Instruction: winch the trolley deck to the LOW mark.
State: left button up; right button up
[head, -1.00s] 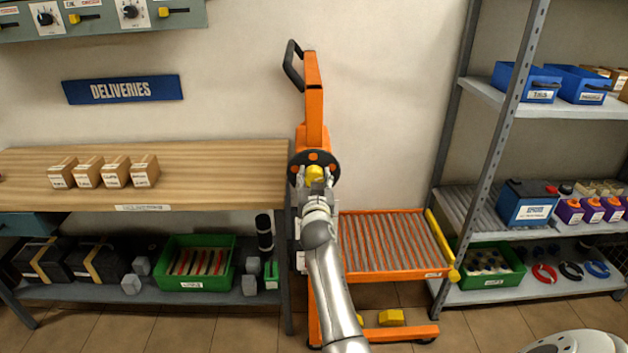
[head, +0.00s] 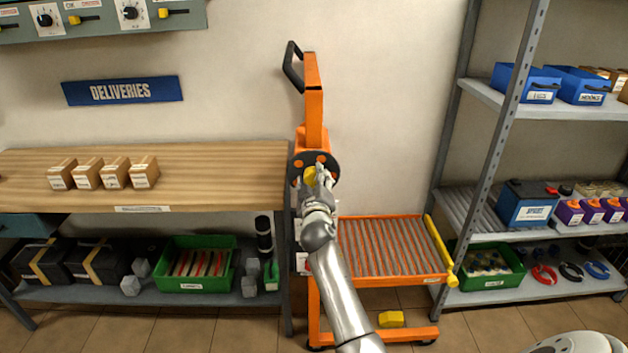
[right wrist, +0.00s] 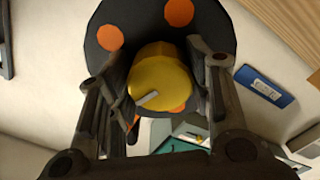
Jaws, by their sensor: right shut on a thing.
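The orange trolley (head: 313,110) stands against the wall between the bench and the shelving. Its black winch wheel (head: 299,169) with orange spots is on the mast. My right gripper (head: 315,176) is shut on the wheel's yellow knob (head: 310,175). In the right wrist view the knob (right wrist: 160,80) sits between the two dark fingers, with the wheel (right wrist: 145,25) behind it. The trolley deck (head: 385,248), a grey roller bed in an orange frame, is level, below wheel height. White labels show beside the mast, but I cannot read a LOW mark. My left gripper is out of view.
A wooden bench (head: 225,170) with small cartons stands close on the left. Metal shelving (head: 505,112) with bins stands on the right, near the deck's yellow bar (head: 440,250). A yellow pedal (head: 391,319) is low on the trolley base.

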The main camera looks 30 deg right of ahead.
jog(key=shift+r+n, duration=0.1)
jog(key=shift+n, duration=0.5)
jog(key=o, duration=1)
jog(key=shift+w, duration=0.1)
jog(key=v, duration=1.2)
